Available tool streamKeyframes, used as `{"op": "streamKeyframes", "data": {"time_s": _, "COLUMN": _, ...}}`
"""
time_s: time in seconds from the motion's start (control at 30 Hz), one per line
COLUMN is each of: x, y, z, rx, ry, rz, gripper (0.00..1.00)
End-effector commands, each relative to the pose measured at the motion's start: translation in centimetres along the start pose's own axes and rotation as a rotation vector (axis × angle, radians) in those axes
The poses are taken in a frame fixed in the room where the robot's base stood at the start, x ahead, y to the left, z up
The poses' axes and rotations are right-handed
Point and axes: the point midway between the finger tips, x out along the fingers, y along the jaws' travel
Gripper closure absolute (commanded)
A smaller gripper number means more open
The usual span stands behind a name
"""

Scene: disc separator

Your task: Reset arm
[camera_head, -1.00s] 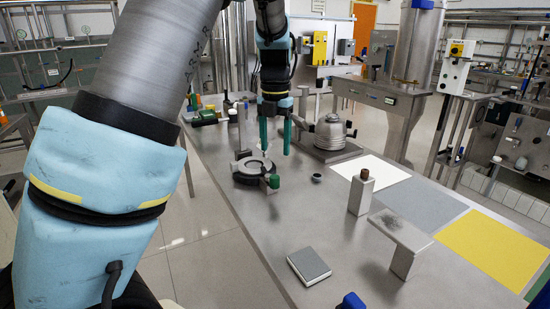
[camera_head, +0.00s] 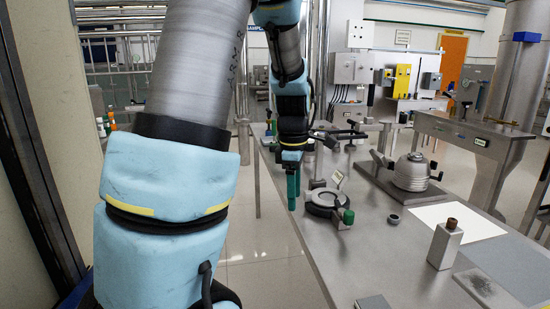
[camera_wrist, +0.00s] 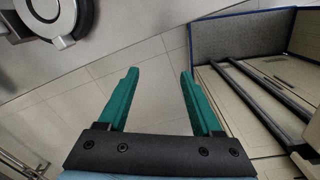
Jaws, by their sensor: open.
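My gripper (camera_head: 293,190) points down with its green fingers apart and nothing between them. It is at the left edge of the metal table (camera_head: 385,265), left of a round grey clamp-like device (camera_head: 325,200) with a green knob. In the wrist view, my gripper (camera_wrist: 160,74) is open over floor tiles, and part of the round device (camera_wrist: 58,18) shows at the upper left. My arm rises from the left side of the head view.
A domed metal bowl unit (camera_head: 411,171) stands farther back on the table. A grey bottle (camera_head: 445,246) with a brown cap stands beside a white mat (camera_head: 480,224). In the wrist view, a beige structure with a blue edge (camera_wrist: 238,14) lies to the right.

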Motion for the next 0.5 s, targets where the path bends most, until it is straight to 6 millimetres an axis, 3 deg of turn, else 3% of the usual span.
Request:
{"op": "streamKeyframes", "data": {"time_s": 0.2, "x": 0.7, "y": -4.6, "z": -4.6, "rx": 0.509, "ry": 0.015, "rz": 0.033, "gripper": 0.34}}
{"op": "streamKeyframes", "data": {"time_s": 0.5, "x": 1.6, "y": -10.7, "z": -8.2, "rx": 1.171, "ry": 0.083, "rz": 0.055, "gripper": 0.34}}
